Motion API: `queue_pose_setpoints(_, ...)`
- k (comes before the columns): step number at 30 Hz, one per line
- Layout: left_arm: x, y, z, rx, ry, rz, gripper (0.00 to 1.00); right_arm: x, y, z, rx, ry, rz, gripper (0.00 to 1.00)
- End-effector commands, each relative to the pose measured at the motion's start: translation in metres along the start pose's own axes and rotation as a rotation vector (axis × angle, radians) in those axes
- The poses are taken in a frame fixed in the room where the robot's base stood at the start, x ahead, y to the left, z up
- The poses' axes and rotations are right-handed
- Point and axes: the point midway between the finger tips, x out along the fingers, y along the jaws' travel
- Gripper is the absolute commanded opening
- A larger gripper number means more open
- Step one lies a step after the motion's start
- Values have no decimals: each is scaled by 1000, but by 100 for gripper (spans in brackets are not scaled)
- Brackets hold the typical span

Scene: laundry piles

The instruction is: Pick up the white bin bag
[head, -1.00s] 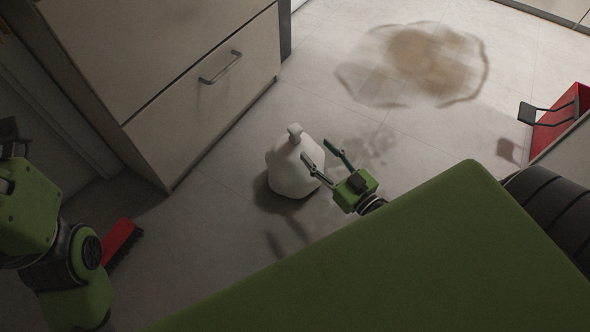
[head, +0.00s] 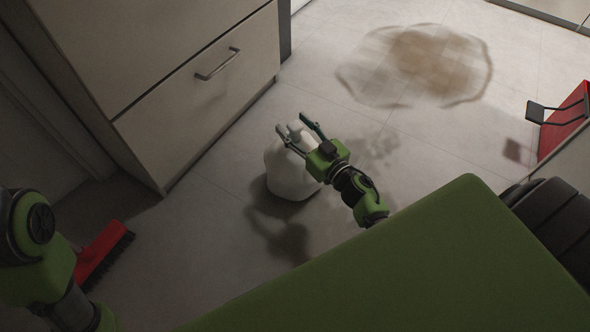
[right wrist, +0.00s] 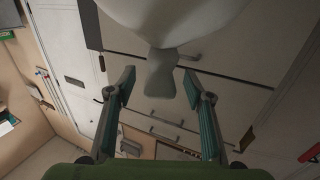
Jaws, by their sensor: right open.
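The white bin bag (head: 290,178) stands on the floor near the cabinet, full and rounded, with its tied neck on top. My right gripper (head: 291,123) is open at the top of the bag, with one finger on each side of the neck. In the right wrist view the neck (right wrist: 161,72) hangs between the two open fingertips of my right gripper (right wrist: 158,75), with a gap on both sides. Only part of my left arm shows at the left edge of the head view; its gripper is out of view.
A drawer cabinet (head: 190,100) stands behind and left of the bag. A red brush (head: 100,252) lies on the floor at lower left. A brown stained puddle (head: 420,62) spreads at the back. A red object (head: 562,130) is at the right edge.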

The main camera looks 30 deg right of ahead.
Motion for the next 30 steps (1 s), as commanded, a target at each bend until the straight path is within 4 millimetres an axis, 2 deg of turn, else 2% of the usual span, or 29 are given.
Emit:
queue_pose_setpoints(5,1,0,0,0,0,0,40,0,0,0,0,-1,0,48)
queue_pose_setpoints(9,1,0,0,0,0,0,40,0,0,0,0,-1,0,14)
queue_pose_setpoints(11,1,0,0,0,0,0,40,0,0,0,0,-1,0,0)
queue_pose_setpoints(23,2,0,0,-1,1,0,40,0,0,-4,0,4,-1,0)
queue_pose_setpoints(29,6,-2,0,-3,0,-6,40,0,0,-13,-2,4,-1,0)
queue_pose_setpoints(30,1,-3,5,-4,-22,-12,40,0,0,-16,-2,4,-1,0)
